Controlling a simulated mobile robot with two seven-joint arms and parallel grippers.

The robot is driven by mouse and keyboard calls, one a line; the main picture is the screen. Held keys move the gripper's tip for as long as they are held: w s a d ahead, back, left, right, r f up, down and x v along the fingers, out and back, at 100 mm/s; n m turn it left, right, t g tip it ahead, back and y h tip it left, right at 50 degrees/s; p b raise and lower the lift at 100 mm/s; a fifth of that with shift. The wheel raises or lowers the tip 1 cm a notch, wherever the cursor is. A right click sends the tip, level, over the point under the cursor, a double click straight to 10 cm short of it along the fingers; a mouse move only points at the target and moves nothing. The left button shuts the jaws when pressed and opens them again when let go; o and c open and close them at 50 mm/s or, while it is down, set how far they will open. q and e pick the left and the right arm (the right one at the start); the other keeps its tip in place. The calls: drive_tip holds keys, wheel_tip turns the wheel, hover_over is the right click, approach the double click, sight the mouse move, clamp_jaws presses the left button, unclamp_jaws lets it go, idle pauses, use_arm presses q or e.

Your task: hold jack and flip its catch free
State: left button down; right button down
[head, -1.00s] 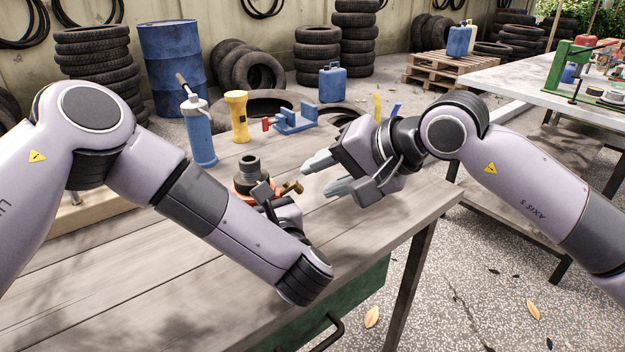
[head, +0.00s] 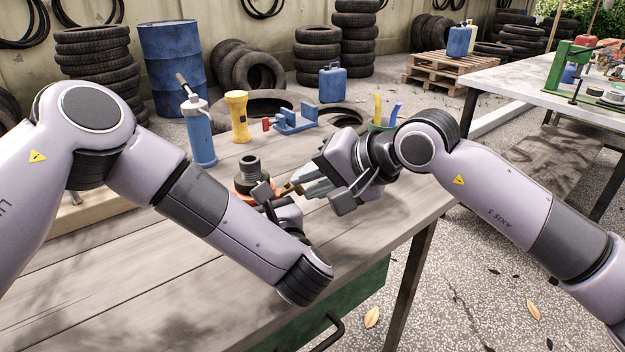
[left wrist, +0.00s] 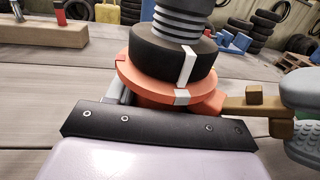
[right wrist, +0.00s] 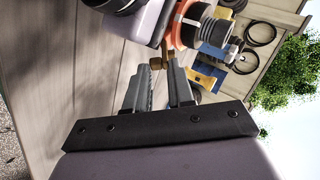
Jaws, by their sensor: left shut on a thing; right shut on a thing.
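The jack (head: 249,168) stands upright on the wooden bench, with a grey threaded screw, black collar and orange body. It fills the top of the left wrist view (left wrist: 170,57). Its brass catch (left wrist: 248,107) sticks out to the right with a small raised block. My left gripper (head: 262,197) is shut on the jack's orange body from the near side; its fingertips are mostly hidden. My right gripper (head: 304,183) is shut on the catch's outer end, which also shows between the fingertips in the right wrist view (right wrist: 157,62).
A green cup (head: 381,125) with pens stands behind my right wrist. The bench's right edge is close beneath my right arm.

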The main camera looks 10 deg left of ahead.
drive_tip(key=f+y, duration=0.1)
drive_tip(key=d+f+m+y, duration=0.1)
drive_tip(key=y, duration=0.1)
drive_tip(key=shift+f, duration=0.35)
drive_tip(key=shift+w+f+y, duration=0.1)
drive_tip(key=shift+f+y, duration=0.05)
drive_tip(key=shift+y, duration=0.15)
drive_tip(key=c, duration=1.1)
unclamp_jaws()
drive_tip(key=shift+d, duration=0.1)
drive_tip(key=shift+d+r, duration=0.25)
drive_tip(key=shift+d, duration=0.1)
drive_tip(key=v, duration=1.1)
drive_tip(key=shift+s, duration=0.25)
